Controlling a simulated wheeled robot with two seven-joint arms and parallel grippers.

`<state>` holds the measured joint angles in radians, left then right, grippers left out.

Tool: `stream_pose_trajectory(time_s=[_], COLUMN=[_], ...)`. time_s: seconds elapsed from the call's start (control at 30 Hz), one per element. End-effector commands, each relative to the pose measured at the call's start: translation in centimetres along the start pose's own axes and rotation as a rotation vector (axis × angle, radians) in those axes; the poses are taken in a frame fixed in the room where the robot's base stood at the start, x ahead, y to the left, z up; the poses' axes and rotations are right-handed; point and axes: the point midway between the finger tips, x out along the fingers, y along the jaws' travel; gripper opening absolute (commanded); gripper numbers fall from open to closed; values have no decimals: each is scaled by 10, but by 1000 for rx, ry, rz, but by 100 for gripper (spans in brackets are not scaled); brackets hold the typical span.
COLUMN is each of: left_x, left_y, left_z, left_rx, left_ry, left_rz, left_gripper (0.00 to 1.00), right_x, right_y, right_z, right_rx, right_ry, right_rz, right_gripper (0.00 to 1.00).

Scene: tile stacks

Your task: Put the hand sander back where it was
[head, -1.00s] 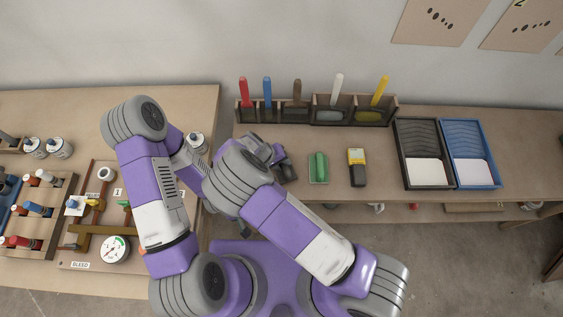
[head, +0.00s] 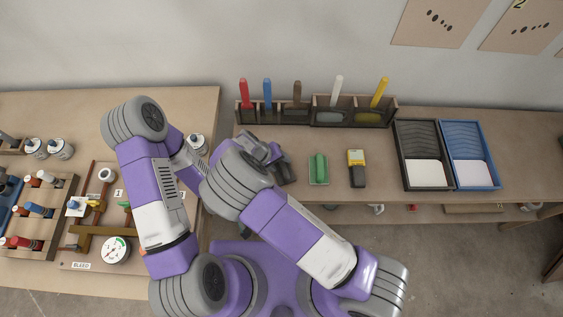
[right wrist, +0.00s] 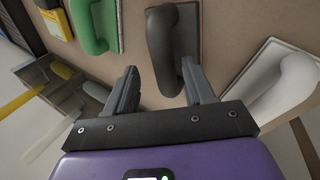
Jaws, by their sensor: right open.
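Several hand sanders with raised handles lie on the right bench. The green sander (head: 318,168) lies on its own, and it also shows in the right wrist view (right wrist: 93,25). A dark grey sander (right wrist: 172,45) and a white sander (right wrist: 283,88) lie beside it. In the head view the grey one (head: 287,172) is partly covered by my right gripper, and I cannot make out the white one. My right gripper (right wrist: 159,72) is open and empty, its fingertips close to the grey handle; contact cannot be told. My left gripper is hidden behind my arms.
A tool rack (head: 320,117) with several coloured handles stands along the back. A yellow and black meter (head: 357,168) lies right of the green sander. A black tray (head: 396,165) and a blue tray (head: 497,183) stand farther right. Bare bench separates these things.

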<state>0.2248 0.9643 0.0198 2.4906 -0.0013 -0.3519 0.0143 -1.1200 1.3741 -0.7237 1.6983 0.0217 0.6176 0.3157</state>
Motion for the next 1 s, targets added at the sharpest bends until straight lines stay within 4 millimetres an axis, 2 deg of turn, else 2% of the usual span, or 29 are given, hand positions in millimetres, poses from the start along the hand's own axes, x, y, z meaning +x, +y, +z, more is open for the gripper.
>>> stream_pose_trajectory(time_s=[0.03, 0.2, 0.4, 0.6, 1.0], left_x=[-3, -8, -12, -13, -13], left_y=[1, 3, 4, 5, 5], left_z=[0, 0, 1, 1, 1], left_rx=[0, 0, 0, 0, 0], left_ry=[0, 0, 0, 0, 0], left_rz=[0, 0, 0, 0, 0], left_gripper=[43, 43, 43, 43, 43], right_x=[-14, -52, -84, -95, -95], right_y=[0, 1, 1, 1, 1], right_z=[-1, -1, 0, 0, 0], right_rx=[1, -1, -1, 0, 0], right_ry=[5, 4, 2, 0, 0], right_rz=[-3, -2, 0, 1, 1], right_gripper=[53, 53, 53, 53, 53])
